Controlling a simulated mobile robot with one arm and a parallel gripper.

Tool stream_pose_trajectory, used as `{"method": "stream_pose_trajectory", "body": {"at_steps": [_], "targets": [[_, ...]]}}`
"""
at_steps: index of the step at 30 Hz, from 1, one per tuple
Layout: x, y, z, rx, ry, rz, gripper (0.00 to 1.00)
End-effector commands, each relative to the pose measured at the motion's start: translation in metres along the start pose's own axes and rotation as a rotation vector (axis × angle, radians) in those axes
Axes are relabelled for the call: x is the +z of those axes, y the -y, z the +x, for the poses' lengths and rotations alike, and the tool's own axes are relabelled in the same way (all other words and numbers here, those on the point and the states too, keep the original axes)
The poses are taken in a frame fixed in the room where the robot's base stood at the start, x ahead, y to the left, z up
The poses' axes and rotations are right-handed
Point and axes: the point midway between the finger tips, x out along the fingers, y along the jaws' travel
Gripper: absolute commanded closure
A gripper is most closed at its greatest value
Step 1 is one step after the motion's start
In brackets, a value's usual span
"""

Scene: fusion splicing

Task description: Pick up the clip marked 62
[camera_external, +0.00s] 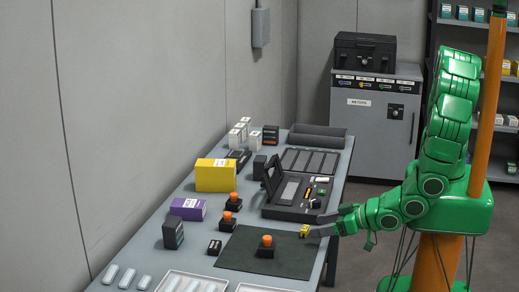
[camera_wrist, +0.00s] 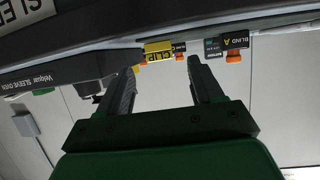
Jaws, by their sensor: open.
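A small yellow block (camera_external: 305,231), possibly the clip, sits at the right edge of the dark mat, by my fingertips in the external view. In the wrist view a yellow block with dark lettering (camera_wrist: 158,50) shows just beyond and between my fingertips; I cannot read a 62 on it. My gripper (camera_external: 316,225) reaches in low from the right over the table edge. In the wrist view my gripper (camera_wrist: 162,66) is open, with a clear gap between its two dark fingers and nothing held.
The mat (camera_external: 240,250) bears an orange-topped device (camera_external: 266,246). An open black case (camera_external: 289,211) lies behind my gripper. A yellow box (camera_external: 215,175) and a purple box (camera_external: 188,209) stand further left. A dark oven labelled sleeve oven (camera_wrist: 75,68) fills the upper-left wrist view.

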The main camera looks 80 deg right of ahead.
Motion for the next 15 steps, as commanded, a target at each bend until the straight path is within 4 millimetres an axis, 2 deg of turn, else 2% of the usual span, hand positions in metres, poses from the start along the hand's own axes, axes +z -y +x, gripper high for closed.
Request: {"method": "stream_pose_trajectory", "body": {"at_steps": [7,15], "targets": [[0.002,-0.001,0.025,0.001,0.000,-0.001,0.34],[0.002,0.000,0.036,-0.002,0.000,0.002,0.34]]}}
